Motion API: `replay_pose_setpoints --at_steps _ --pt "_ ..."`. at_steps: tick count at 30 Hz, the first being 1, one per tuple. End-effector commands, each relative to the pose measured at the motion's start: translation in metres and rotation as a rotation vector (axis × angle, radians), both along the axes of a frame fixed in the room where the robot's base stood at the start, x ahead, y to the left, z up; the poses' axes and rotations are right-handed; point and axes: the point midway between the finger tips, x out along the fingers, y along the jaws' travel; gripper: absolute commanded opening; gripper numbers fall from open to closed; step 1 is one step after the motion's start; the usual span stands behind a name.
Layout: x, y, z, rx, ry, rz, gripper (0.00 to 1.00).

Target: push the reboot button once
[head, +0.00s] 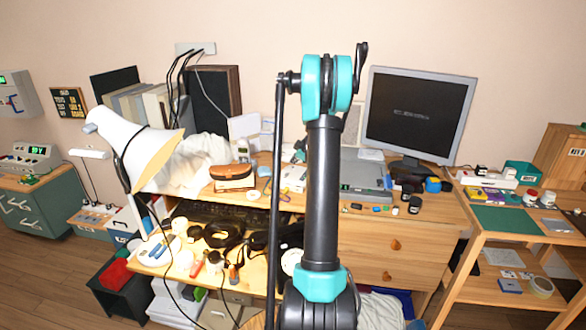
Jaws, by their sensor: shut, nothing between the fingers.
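I cannot pick out a button marked reboot in the head view; any such label is too small to read. A flat grey case (367,184) with a small green mark on its front lies on the desk, partly behind my arm. A grey monitor (419,112) stands to its right, with faint text on a dark screen. My arm rises through the middle of the view and hides part of the desk. My gripper cannot be made out.
A white lamp (121,140) leans over the cluttered wooden desk (432,207) at left. A shelf unit (474,277) with small items stands at right. Bare wooden floor (50,275) shows at lower left.

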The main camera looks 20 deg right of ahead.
Motion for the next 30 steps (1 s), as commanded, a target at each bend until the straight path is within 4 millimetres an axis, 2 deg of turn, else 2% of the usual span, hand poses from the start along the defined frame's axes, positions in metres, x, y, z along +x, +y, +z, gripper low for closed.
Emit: replay_pose_setpoints --at_steps 30 --pt "0.0 0.0 -0.0097 0.0 0.0 0.0 0.0"
